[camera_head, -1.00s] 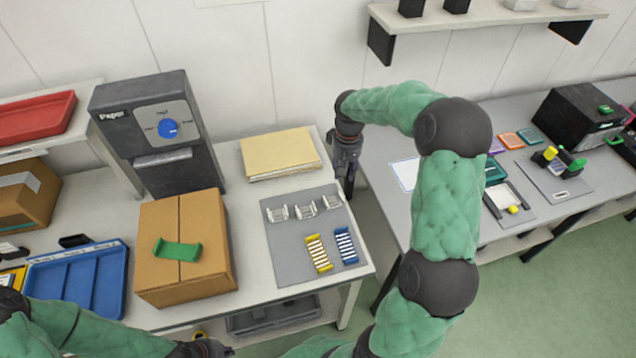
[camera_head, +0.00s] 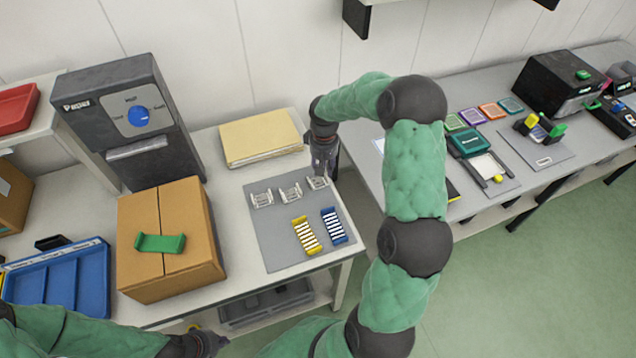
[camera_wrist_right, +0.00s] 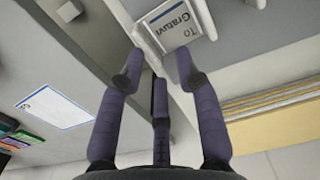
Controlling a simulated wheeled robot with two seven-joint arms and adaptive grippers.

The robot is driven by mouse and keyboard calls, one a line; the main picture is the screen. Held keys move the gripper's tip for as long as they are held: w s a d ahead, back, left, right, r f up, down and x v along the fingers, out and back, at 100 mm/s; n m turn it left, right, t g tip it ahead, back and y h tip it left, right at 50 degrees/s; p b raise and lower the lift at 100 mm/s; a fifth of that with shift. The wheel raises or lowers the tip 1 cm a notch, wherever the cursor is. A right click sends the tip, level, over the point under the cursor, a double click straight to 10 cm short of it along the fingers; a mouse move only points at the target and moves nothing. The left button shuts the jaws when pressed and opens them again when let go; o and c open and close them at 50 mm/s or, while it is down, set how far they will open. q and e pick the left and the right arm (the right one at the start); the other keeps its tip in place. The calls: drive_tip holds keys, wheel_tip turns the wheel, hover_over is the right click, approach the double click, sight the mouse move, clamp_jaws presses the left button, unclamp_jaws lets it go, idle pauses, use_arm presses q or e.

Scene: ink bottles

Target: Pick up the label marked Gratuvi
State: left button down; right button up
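The label marked Gratuvi (camera_wrist_right: 172,25) shows in the right wrist view as a white card with "To Gratuvi" on it, in a pale holder. The holder matches the rightmost of three white holders (camera_head: 317,183) on the grey mat in the head view. My right gripper (camera_head: 326,168) is just behind this holder. In the right wrist view its fingers (camera_wrist_right: 157,72) are spread with a gap between them, and the label lies just beyond the tips. I cannot tell whether they touch it. My left gripper (camera_head: 209,343) is low in the head view, in front of the table; its fingers are unclear.
The grey mat (camera_head: 272,252) also bears a yellow rack (camera_head: 306,236) and a blue rack (camera_head: 334,226). A folder stack (camera_head: 260,138) lies behind. A cardboard box (camera_head: 170,275) with a green holder (camera_head: 160,243) stands left. A second table is right.

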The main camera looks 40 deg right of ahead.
drive_tip(key=shift+f, duration=0.7)
drive_tip(key=shift+c, duration=0.3)
clamp_jaws()
drive_tip(key=shift+r, duration=0.1)
